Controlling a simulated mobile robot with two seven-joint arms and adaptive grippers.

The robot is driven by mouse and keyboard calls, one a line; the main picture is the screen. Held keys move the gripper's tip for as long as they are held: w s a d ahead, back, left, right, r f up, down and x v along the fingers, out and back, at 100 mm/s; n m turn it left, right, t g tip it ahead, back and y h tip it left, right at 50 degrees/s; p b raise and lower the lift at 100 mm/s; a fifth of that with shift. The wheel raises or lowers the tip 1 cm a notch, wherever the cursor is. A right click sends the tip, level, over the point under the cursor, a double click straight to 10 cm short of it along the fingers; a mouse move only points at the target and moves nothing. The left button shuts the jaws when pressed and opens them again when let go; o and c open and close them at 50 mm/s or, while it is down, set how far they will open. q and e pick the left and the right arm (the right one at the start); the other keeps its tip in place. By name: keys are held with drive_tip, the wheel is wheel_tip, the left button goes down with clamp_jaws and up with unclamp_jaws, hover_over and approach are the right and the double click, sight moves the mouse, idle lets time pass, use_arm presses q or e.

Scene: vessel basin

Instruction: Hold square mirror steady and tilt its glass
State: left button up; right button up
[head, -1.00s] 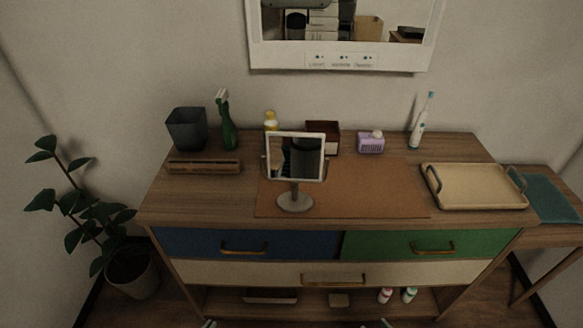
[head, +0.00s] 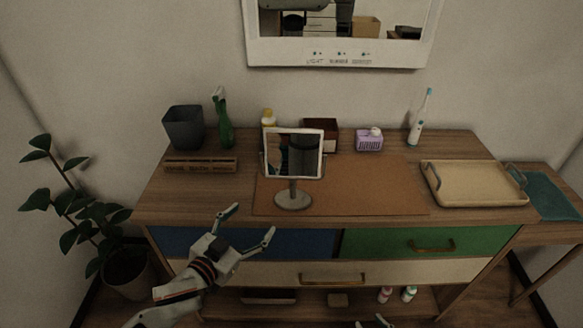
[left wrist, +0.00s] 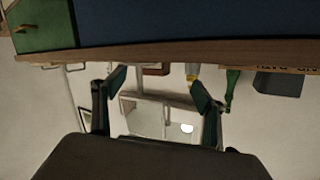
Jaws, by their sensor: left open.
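The square mirror stands upright on the tan mat, its white-framed glass (head: 292,154) above a round grey base (head: 293,199). My left gripper (head: 252,224) is open and empty in front of the dresser's front edge, to the lower left of the mirror base and apart from it. In the left wrist view, which looks upside down, the open fingers (left wrist: 158,92) flank a pale framed panel; I cannot tell for sure whether it is this mirror or the wall mirror. Of my right gripper (head: 370,322), only the fingertips show at the bottom edge, apart from each other.
Behind the mirror stand a green spray bottle (head: 222,122), a yellow bottle (head: 268,119), a brown box (head: 321,129) and a purple box (head: 369,142). A tray (head: 472,184) lies right. The mat (head: 380,187) is clear right of the mirror.

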sight(290, 195)
use_arm(q)
drive_tip(key=w+d+h, duration=0.1)
drive_tip(key=d+r+m+g+h, duration=0.1)
drive_tip(key=h, duration=0.1)
drive_tip(key=w+d+h, duration=0.1)
drive_tip(key=shift+w+d+r+m+h, duration=0.15)
drive_tip(key=shift+w+r+m+h, duration=0.15)
drive_tip(key=shift+w+m, duration=0.1)
drive_tip(key=shift+w+f+m+g+h, duration=0.1)
drive_tip(key=shift+w+m+g+h, duration=0.3)
drive_tip(key=shift+g+h, duration=0.5)
drive_tip(key=shift+w+a+f+m+g+h, duration=0.1)
drive_tip(key=shift+a+m+g+h, duration=0.2)
drive_tip(key=shift+a+g, duration=0.45)
drive_tip(key=shift+w+d, duration=0.1)
drive_tip(key=shift+b+x, duration=1.05)
drive_tip(key=shift+x, duration=3.8)
